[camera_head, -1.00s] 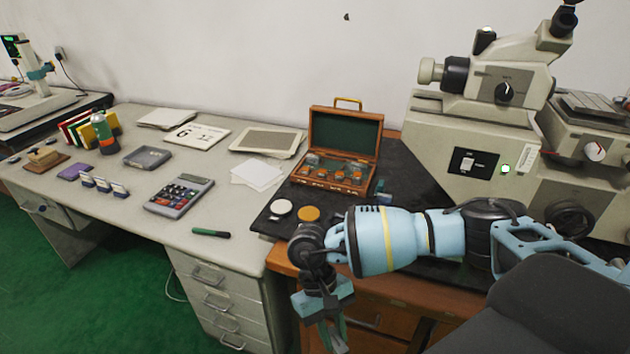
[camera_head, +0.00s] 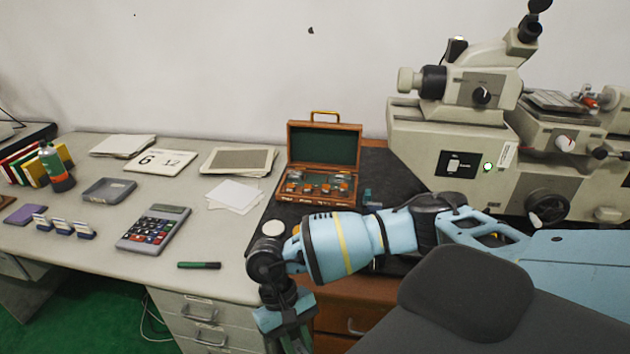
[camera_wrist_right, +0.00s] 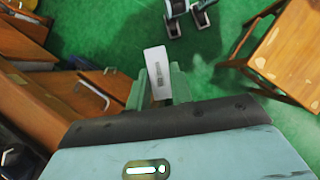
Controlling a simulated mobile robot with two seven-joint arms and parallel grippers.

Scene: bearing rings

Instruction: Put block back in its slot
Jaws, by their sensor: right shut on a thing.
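My right gripper (camera_wrist_right: 158,92) is shut on a pale metallic block (camera_wrist_right: 157,66) with dark marks on its face. In the wrist view the block sticks out between the green fingers, above the green floor. In the head view my right gripper (camera_head: 290,338) hangs low in front of the desk's edge, its fingertips cut off by the frame. An open wooden case (camera_head: 292,168) with a green-lined lid stands at the back of the dark mat, holding several small pieces. Its slots are too small to make out. My left gripper is not in view.
A large microscope machine (camera_head: 435,130) stands right of the case. My right forearm covers part of the dark mat (camera_head: 385,172). A wooden stool (camera_wrist_right: 285,60) shows in the wrist view.

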